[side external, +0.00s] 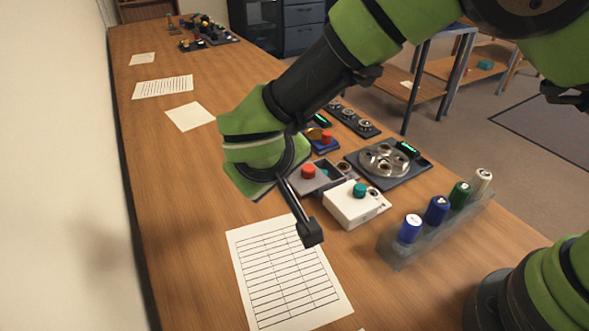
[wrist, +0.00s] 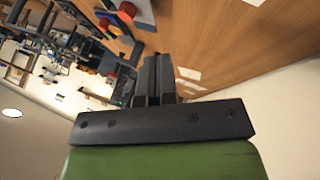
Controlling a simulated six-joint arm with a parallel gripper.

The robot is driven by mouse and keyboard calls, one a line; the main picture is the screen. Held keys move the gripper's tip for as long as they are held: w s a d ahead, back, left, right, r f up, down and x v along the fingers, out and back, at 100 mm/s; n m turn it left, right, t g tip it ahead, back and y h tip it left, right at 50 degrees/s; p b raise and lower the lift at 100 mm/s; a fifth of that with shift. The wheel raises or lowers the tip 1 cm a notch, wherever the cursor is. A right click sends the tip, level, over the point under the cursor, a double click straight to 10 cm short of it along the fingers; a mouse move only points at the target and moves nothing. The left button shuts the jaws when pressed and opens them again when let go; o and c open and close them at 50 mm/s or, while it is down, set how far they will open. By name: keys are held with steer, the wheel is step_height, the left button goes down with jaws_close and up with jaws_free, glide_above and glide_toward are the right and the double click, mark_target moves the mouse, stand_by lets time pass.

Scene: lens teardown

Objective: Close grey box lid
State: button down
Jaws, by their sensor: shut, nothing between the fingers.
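The grey box (side external: 326,185) stands on the table, with a red knob (side external: 308,171) on the light grey lid at its left side. A dark gap shows to the right of the knob, so the lid looks partly open; my arm is close in front in the picture. My gripper (side external: 311,234) is shut and empty, left of the white box and over the lined sheet, apart from the grey box. In the wrist view the closed fingers (wrist: 155,80) show, with the red knob (wrist: 127,9) near the top edge.
A white box (side external: 352,207) with a teal knob sits in front of the grey box. A rack (side external: 397,250) of several coloured bottles stands at the right. A dark tray (side external: 411,171) with metal rings lies behind. A lined sheet (side external: 285,275) lies flat in front; the left table side is mostly clear.

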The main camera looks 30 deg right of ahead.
mark_target(320, 170)
steer(key=x, duration=0.9)
steer(key=shift+f, duration=0.1)
steer(key=d, duration=0.2)
steer(key=w+d, duration=0.1)
steer(key=shift+w+d+f, duration=0.1)
steer(key=shift+f, duration=0.15)
steer(key=shift+w+d, duration=0.1)
steer(key=shift+d, duration=0.4)
steer(key=shift+d, duration=2.5)
